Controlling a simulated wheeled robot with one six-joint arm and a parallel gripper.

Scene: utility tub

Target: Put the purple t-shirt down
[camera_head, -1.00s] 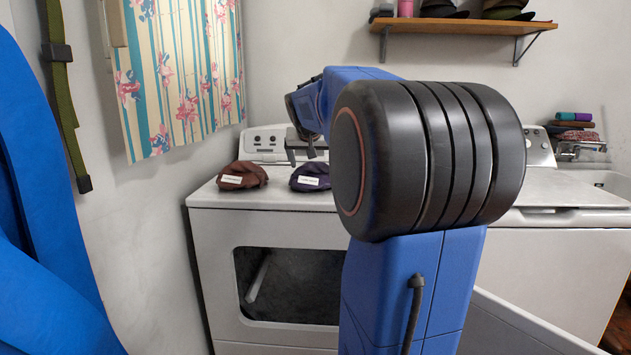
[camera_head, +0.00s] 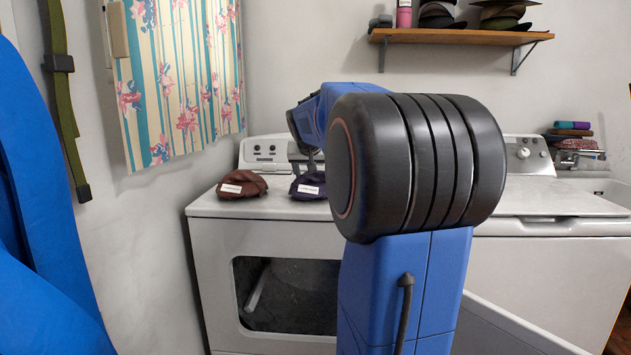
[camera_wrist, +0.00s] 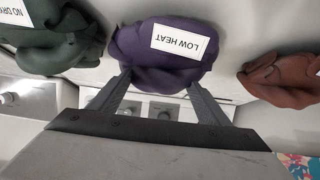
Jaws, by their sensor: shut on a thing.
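The purple t-shirt (camera_head: 308,186) is a crumpled dark purple bundle with a white label, on top of the white dryer (camera_head: 270,208) in the head view. In the wrist view the purple t-shirt (camera_wrist: 150,62) shows its label reading "LOW HEAT". My gripper (camera_wrist: 157,82) is shut on the purple t-shirt, with one finger at each side of its near edge. In the head view my gripper (camera_head: 306,164) is at the cloth's upper side, partly hidden by my arm. I cannot tell whether the cloth's underside touches the dryer top.
A brown-red cloth bundle (camera_head: 242,184) lies left of the purple one on the dryer. A dark green bundle (camera_wrist: 58,40) labelled "NO DRY" lies on its other side. The dryer's door is open. A washer (camera_head: 555,200) stands at right; a shelf (camera_head: 460,37) hangs above.

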